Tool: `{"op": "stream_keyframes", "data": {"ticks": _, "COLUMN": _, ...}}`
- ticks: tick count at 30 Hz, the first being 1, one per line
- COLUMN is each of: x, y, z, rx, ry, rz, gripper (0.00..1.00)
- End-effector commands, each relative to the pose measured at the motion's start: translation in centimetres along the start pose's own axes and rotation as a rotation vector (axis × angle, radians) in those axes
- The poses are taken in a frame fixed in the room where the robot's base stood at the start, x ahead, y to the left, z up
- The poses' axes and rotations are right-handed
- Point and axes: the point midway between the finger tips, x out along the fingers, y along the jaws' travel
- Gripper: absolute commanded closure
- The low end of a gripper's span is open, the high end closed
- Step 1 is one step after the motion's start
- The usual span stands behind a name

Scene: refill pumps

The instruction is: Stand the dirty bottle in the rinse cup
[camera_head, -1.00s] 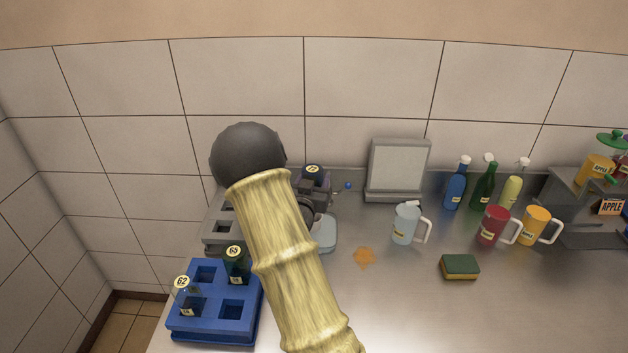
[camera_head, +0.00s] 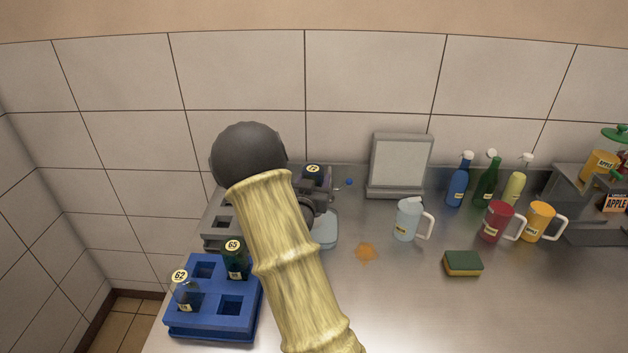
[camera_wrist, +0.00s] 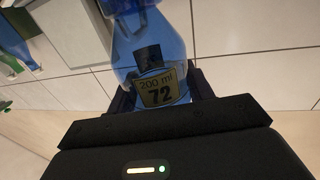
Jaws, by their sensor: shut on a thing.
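My gripper (camera_head: 318,186) is shut on a blue see-through bottle (camera_wrist: 150,45) labelled 200 ml and 72. In the head view only the bottle's dark top with a 72 tag (camera_head: 313,169) shows. My arm hides much of the area under it. I cannot tell from these views whether this bottle is dirty. A pale blue, low rounded thing (camera_head: 326,231) lies beside my arm, partly hidden; I cannot tell whether it is the rinse cup. A pale blue jug (camera_head: 406,219) with a white handle stands to the right.
A blue rack (camera_head: 210,325) at the front left holds bottles 62 (camera_head: 184,292) and 65 (camera_head: 236,262). A grey holder (camera_head: 219,232) is partly behind my arm. An orange spill (camera_head: 366,251), a sponge (camera_head: 463,263), red (camera_head: 497,221) and yellow (camera_head: 538,222) jugs lie right.

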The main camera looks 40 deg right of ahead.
Motion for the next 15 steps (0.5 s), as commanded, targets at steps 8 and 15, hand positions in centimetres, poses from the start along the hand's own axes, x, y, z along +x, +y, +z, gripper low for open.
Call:
{"op": "stream_keyframes", "data": {"ticks": 8, "x": 0.01, "y": 0.06, "z": 1.04, "rx": 0.000, "ry": 0.001, "rz": 0.000, "gripper": 0.75}}
{"op": "stream_keyframes", "data": {"ticks": 15, "x": 0.01, "y": 0.06, "z": 0.95, "rx": 0.000, "ry": 0.001, "rz": 0.000, "gripper": 0.75}}
